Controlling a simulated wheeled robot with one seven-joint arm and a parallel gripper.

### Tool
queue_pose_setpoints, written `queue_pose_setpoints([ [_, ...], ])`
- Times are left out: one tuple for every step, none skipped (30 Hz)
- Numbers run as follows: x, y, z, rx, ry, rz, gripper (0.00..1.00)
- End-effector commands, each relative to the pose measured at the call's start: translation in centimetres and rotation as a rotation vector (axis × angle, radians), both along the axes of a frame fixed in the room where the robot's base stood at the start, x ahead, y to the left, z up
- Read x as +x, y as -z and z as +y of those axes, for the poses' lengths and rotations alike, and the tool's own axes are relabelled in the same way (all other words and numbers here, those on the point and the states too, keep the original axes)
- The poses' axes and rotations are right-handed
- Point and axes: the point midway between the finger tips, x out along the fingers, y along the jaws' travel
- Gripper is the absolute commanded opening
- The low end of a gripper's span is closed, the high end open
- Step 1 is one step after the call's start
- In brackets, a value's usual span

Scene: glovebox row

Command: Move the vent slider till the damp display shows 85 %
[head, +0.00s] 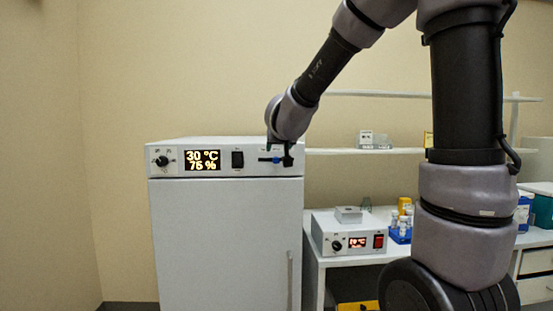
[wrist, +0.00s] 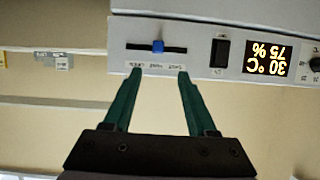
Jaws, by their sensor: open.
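The white cabinet (head: 225,220) has a front panel with a display (head: 202,160) reading 30 °C and 75 %. The display shows upside down in the wrist view (wrist: 268,58). The vent slider is a blue knob (wrist: 158,46) near the middle of a dark horizontal slot (wrist: 135,47). In the wrist view my gripper (wrist: 160,72) is open, with two green fingers pointing at the panel. The knob lies just beyond the fingertips, between them sideways; I cannot tell whether they touch the panel.
A black rocker switch (head: 237,159) and a round dial (head: 162,161) sit on the same panel. A smaller white device (head: 346,235) with a red switch stands on the bench at right, beside a blue rack (head: 399,234). A shelf (head: 400,152) runs along the wall behind.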

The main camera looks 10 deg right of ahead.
Motion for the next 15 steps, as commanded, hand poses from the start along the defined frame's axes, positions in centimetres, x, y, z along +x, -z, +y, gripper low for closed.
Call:
queue_pose_setpoints([
  [0.3,0.3,0.0,-0.013,0.01,0.003,0.57],
  [0.4,0.4,-0.1,-0.017,0.013,0.003,0.57],
  [0.7,0.6,-0.2,-0.021,0.017,0.004,0.57],
  [0.9,0.7,-0.2,-0.023,0.019,0.004,0.57],
  [1.3,0.8,-0.3,-0.023,0.019,0.005,0.57],
  [1.7,1.0,-0.4,-0.022,0.019,0.005,0.57],
  [2.2,1.2,-0.4,-0.021,0.019,0.005,0.57],
  [2.7,1.4,-0.5,-0.022,0.019,0.005,0.57],
  [3.3,1.7,-0.6,-0.021,0.019,0.005,0.57],
  [3.9,2.0,-0.7,-0.02,0.021,0.006,0.57],
  [4.5,2.2,-0.8,-0.021,0.019,0.005,0.57],
  [5.2,2.5,-0.9,-0.02,0.02,0.005,0.57],
  [5.7,2.7,-0.9,-0.019,0.019,0.004,0.57],
  [6.3,2.9,-1.0,-0.02,0.018,0.004,0.57],
  [6.9,3.2,-1.1,-0.018,0.019,0.004,0.57],
])
